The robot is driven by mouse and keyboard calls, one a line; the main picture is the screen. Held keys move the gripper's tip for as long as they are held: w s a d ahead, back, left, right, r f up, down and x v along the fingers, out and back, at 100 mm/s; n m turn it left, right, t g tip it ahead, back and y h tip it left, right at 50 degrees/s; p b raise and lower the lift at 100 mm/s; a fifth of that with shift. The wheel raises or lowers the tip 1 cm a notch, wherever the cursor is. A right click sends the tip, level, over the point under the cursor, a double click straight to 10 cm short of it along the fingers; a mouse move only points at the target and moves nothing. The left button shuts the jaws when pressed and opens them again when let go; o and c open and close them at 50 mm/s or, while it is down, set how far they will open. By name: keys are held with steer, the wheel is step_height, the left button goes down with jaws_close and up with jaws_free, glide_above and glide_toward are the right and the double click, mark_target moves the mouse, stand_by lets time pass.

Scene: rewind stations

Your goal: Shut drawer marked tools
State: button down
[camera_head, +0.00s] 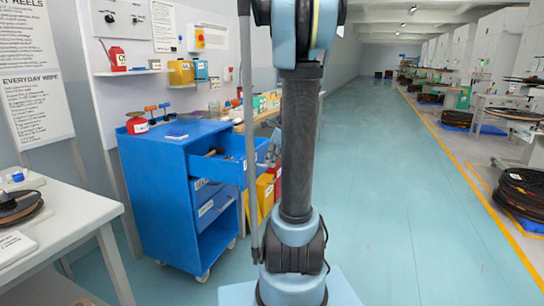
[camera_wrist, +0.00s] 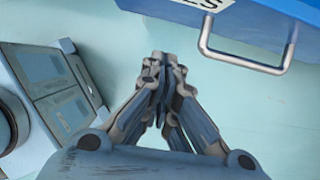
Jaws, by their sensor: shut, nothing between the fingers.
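A blue drawer cart (camera_head: 160,190) stands left of my arm in the head view. Its top drawer (camera_head: 232,172) is pulled out, with a small brown item inside. Lower drawer fronts with white labels, too small to read, sit beneath it. In the head view my arm hides most of the gripper area.
A red can (camera_head: 137,125) and other small items stand on the cart top. A white table (camera_head: 75,222) is at the left front. Yellow bins (camera_head: 264,190) stand behind the open drawer. The teal floor to the right is clear.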

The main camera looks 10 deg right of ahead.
mark_target(258, 167)
steer(key=w+a+f, duration=0.3)
steer(key=a+f, duration=0.1)
steer(key=shift+a, duration=0.3)
steer(key=shift+w+a, duration=0.1)
steer(key=shift+w, duration=0.15)
stand_by(0.3)
